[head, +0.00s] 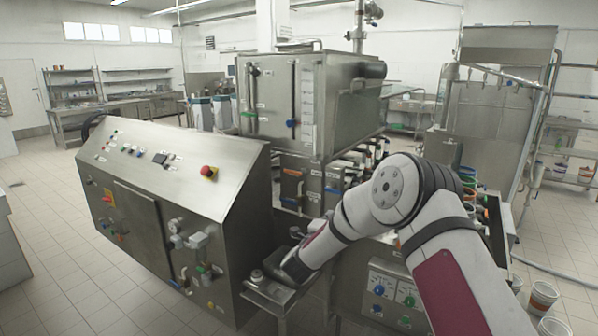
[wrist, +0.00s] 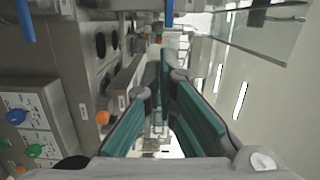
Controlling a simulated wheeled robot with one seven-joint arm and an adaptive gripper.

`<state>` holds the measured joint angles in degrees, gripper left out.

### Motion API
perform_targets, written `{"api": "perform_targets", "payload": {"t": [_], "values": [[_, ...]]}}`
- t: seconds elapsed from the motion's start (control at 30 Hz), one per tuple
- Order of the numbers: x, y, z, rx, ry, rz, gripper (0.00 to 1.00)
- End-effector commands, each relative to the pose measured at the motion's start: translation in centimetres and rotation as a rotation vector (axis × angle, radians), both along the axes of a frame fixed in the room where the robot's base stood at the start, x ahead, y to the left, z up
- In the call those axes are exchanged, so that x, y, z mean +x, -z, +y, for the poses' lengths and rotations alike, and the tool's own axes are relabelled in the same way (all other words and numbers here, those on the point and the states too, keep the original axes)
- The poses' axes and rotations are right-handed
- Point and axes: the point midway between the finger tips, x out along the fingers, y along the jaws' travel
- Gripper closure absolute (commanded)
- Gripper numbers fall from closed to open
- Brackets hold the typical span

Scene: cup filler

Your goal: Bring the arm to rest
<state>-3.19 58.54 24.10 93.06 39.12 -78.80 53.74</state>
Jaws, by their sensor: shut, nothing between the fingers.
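My arm (head: 375,200) shows in the head view, white with dark red panels and black bands. It rises from the lower right, bends at a high joint and slopes down to the left. Its dark end reaches beside the control cabinet's right side, and the fingertips cannot be made out there. In the wrist view my gripper (wrist: 163,75) has two grey fingers with teal pads. They converge at the tips, shut, with nothing held between them.
The sloped steel control cabinet (head: 165,165) with a red stop button (head: 209,172) stands left of my arm. A steel tank (head: 310,95) stands behind. A blue and green knob panel (head: 393,300) is below the arm. Stacked cups (head: 543,297) are at lower right. Tiled floor is open at left.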

Motion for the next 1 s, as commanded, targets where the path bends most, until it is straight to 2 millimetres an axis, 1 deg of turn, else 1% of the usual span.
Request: {"api": "perform_targets", "payload": {"t": [0.27,0.47,0.57,0.67,0.7,0.77,0.8,0.87,0.9,0.97,1.0], "values": [[0.4,-3.4,1.2,-0.047,-0.096,0.037,1.0],[0.3,-7.2,2.4,-0.115,-0.202,0.085,1.0],[-0.2,-9.5,3.1,-0.169,-0.271,0.119,1.0],[-1.4,-12.6,3.8,-0.245,-0.357,0.165,1.0],[-2.1,-13.7,4.0,-0.284,-0.396,0.189,1.0],[-3.3,-15.4,4.3,-0.344,-0.45,0.225,1.0],[-4.3,-16.4,4.4,-0.383,-0.483,0.251,1.0],[-5.9,-17.7,4.4,-0.445,-0.533,0.291,1.0],[-7.0,-18.5,4.4,-0.486,-0.564,0.318,1.0],[-8.9,-19.5,4.1,-0.547,-0.608,0.36,1.0],[-10.3,-20.1,4.0,-0.588,-0.636,0.39,1.0]]}}
